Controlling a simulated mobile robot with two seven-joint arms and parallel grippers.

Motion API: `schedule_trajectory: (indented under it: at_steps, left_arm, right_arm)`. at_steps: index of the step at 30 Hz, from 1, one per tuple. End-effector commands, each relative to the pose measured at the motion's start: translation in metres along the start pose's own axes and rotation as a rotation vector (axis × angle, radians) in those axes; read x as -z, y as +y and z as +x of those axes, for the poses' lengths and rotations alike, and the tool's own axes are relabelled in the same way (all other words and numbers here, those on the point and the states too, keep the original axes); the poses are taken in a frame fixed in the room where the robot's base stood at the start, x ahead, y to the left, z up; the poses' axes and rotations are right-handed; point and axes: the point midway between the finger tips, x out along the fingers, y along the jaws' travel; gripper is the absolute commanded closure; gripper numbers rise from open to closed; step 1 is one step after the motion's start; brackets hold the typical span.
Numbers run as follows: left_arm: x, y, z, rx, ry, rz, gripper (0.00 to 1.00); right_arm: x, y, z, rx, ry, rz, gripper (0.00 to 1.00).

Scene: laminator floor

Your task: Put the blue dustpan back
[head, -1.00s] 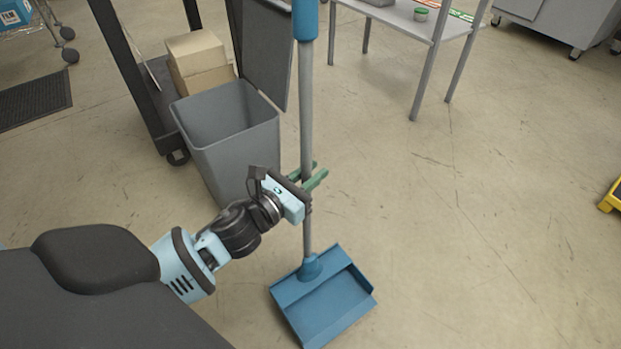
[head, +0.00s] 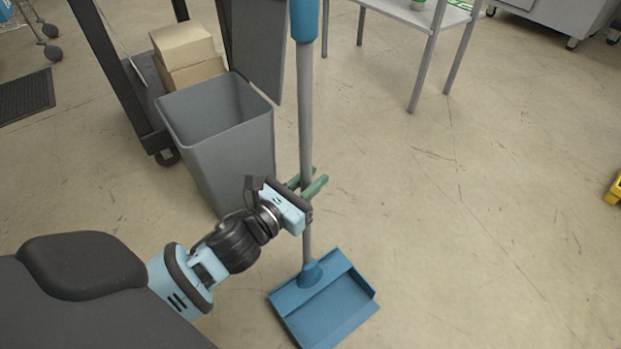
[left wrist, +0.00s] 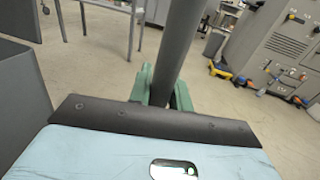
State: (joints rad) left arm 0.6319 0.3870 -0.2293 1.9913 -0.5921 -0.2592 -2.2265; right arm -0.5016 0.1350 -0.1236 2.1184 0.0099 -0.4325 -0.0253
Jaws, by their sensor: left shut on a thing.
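The blue dustpan (head: 328,304) has a long grey upright handle with a blue grip at the top of the head view. Its pan is at the bottom, over the floor; I cannot tell whether it touches. My left gripper (head: 310,184), with green fingers, is shut on the grey handle partway up. In the left wrist view the handle (left wrist: 178,55) stands between the green fingers (left wrist: 165,88), slightly tilted in the picture. My right gripper is not in view.
An open grey bin (head: 222,145) stands just left of the handle. Behind it is a dark cart (head: 117,75) with cardboard boxes (head: 185,52). A grey table (head: 415,15) stands at the back. A yellow object (head: 615,190) is at the right edge.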

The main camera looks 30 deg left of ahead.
Motion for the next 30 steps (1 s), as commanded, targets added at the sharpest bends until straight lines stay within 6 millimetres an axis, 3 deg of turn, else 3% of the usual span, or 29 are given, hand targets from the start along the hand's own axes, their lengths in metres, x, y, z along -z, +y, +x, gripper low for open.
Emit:
schedule_trajectory:
  at_steps: [2, 3, 7, 19, 30]
  left_arm:
    - [0.001, 0.0, 0.0, 0.0, -0.003, -0.001, 1.0]
    - [0.003, 0.0, 0.0, -0.001, 0.001, 0.0, 0.77]
    - [0.002, 0.0, 0.0, 0.0, 0.001, 0.0, 0.59]
    - [0.0, 0.0, -0.003, 0.0, 0.001, 0.0, 0.59]
    - [0.0, 0.0, -0.056, -0.002, 0.003, -0.002, 0.59]
  right_arm:
    - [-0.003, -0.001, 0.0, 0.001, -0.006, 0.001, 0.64]
    - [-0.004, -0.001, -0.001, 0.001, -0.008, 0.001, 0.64]
    - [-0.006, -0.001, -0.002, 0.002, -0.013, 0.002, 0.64]
    - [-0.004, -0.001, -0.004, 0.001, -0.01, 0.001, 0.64]
    - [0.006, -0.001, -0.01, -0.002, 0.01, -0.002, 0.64]
